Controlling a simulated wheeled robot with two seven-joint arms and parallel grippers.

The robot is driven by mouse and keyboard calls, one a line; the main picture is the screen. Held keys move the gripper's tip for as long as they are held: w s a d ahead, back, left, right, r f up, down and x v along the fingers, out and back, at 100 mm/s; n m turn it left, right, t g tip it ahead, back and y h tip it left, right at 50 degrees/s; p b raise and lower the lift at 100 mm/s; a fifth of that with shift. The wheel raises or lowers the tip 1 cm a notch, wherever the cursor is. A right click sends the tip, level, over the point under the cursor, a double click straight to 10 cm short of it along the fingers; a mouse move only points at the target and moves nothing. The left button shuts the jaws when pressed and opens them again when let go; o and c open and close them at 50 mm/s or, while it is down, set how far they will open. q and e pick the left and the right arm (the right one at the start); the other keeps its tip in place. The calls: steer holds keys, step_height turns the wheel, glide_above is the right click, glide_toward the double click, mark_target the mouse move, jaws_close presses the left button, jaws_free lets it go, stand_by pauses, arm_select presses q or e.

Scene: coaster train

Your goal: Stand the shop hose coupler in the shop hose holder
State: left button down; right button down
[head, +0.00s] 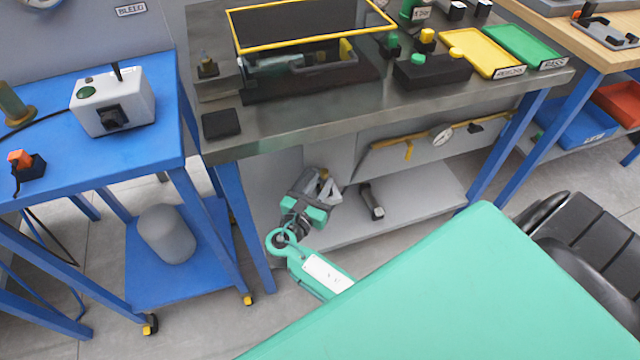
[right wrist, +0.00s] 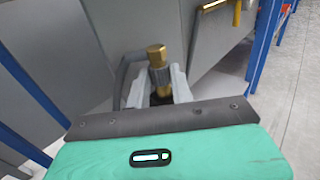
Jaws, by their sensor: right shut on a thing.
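My right gripper (head: 318,186) is low in front of the steel workbench, below its top, with its fingers pointing away from me. In the right wrist view its fingers (right wrist: 156,88) are shut on the shop hose coupler (right wrist: 157,58), a brass-tipped piece with a grey collar. The coupler sticks out past the fingertips; its lower end is hidden between them. My left gripper is not in view.
The workbench (head: 290,133) has a dark square pad (head: 221,123) at its front left, a yellow-rimmed screen, and yellow and green trays. Its lower shelf (head: 420,200) is behind my gripper. A blue cart (head: 150,165) stands left, with a grey-white box (head: 113,102).

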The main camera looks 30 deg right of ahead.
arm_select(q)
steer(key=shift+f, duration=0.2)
arm_select(e)
steer(key=shift+f, duration=0.65)
steer(key=c, duration=1.1)
jaws_free()
steer(key=shift+c, duration=0.2)
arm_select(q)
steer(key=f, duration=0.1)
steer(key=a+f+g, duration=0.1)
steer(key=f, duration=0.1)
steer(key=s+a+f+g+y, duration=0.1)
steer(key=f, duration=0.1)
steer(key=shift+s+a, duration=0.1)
arm_select(e)
steer(key=v, duration=1.4)
steer(key=shift+d, duration=0.1)
